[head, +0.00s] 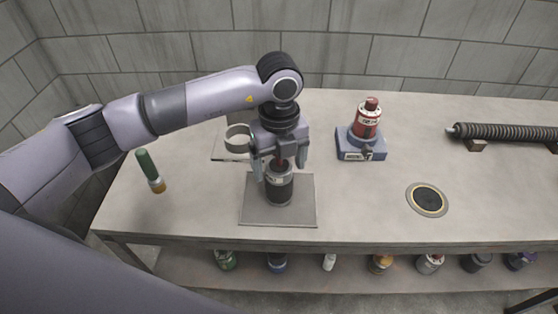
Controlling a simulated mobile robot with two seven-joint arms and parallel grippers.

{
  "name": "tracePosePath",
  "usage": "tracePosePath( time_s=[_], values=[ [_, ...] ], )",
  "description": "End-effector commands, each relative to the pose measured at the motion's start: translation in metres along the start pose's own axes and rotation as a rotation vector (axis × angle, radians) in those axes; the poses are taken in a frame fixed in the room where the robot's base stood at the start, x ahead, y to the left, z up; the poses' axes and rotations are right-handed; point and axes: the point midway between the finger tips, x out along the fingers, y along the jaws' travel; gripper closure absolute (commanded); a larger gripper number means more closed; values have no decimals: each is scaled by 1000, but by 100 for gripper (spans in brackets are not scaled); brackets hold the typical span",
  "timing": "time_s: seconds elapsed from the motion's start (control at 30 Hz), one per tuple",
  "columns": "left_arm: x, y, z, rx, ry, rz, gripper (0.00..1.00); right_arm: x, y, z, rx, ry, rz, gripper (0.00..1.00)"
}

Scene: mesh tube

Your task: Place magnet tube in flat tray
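A dark canister-like tube (279,188) with a light band and a reddish neck stands upright on a flat grey square tray (305,215) at the table's middle front. I take it to be the magnet tube, though its label is too small to read. My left gripper (280,168) points down right over it, with its two fingers spread on either side of its upper part. The fingers look open, with gaps beside the narrow neck. Parts of the tube's top are hidden by the gripper. My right gripper is not in view.
A green tube with an orange cap (150,171) is at the left. A clear stand with a ring (237,139) is behind my gripper. A red canister (367,118) sits in a blue holder (361,149). A round dark disc (427,199) and a ribbed rod (505,132) are right. Several jars stand below.

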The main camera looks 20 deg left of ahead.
Motion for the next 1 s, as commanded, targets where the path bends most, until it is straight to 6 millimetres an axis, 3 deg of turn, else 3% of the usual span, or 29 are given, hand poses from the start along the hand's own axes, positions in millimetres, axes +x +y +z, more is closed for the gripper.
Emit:
tracePosePath(
  time_s=[0.3,0.7,1.0],
  values=[
    [-10,-1,0,0,-2,-3,16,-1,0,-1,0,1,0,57],
    [-91,-1,1,-1,-4,-4,16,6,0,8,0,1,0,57],
    [-122,0,0,0,-1,-1,16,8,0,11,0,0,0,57]
  ],
)
